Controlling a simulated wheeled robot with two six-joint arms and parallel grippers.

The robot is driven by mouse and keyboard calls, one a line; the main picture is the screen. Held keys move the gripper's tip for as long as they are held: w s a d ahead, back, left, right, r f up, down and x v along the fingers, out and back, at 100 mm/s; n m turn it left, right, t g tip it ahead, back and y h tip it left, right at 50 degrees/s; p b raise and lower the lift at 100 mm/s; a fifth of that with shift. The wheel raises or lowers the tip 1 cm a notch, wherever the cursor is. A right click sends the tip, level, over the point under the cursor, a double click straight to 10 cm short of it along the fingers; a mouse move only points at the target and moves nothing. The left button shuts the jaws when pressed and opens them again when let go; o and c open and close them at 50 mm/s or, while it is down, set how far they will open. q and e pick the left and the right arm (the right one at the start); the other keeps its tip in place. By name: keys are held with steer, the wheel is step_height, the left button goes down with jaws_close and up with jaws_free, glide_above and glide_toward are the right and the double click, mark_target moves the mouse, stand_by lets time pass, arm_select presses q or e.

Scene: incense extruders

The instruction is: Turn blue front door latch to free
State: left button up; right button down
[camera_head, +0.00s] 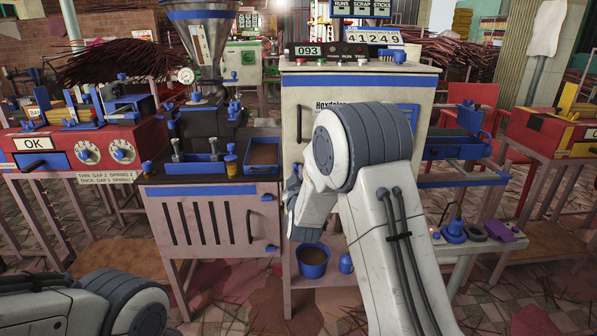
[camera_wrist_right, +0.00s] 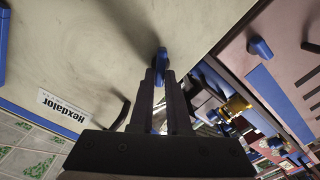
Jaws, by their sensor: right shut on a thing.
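The white machine with the "Hexdalor" label (camera_head: 360,100) stands in the middle of the head view. In the right wrist view its pale front panel (camera_wrist_right: 90,60) fills the upper left, and a small blue latch (camera_wrist_right: 161,57) sticks out from it. My right gripper (camera_wrist_right: 161,76) is shut on this latch, with one dark finger on each side. In the head view my right gripper (camera_head: 291,196) is partly hidden by my own wrist at the machine's left edge, and the latch cannot be made out. My left arm shows at the lower left; its gripper is out of view.
A slotted cabinet (camera_head: 215,225) with its own blue latches adjoins on the left. A blue bucket (camera_head: 313,260) stands low beneath my right wrist. A small bench (camera_head: 470,245) is at right. A dark handle (camera_wrist_right: 118,115) is close to my right gripper.

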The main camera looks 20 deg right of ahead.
steer(key=shift+a+n+p, duration=0.1)
steer(key=shift+n+p, duration=0.2)
steer(key=shift+n, duration=1)
steer(key=shift+f, duration=0.1)
steer(key=c, duration=0.9)
jaws_free()
steer(key=p+v, duration=0.1)
steer(key=v, duration=0.9)
steer(key=shift+s, duration=0.2)
steer(key=shift+a, duration=0.15)
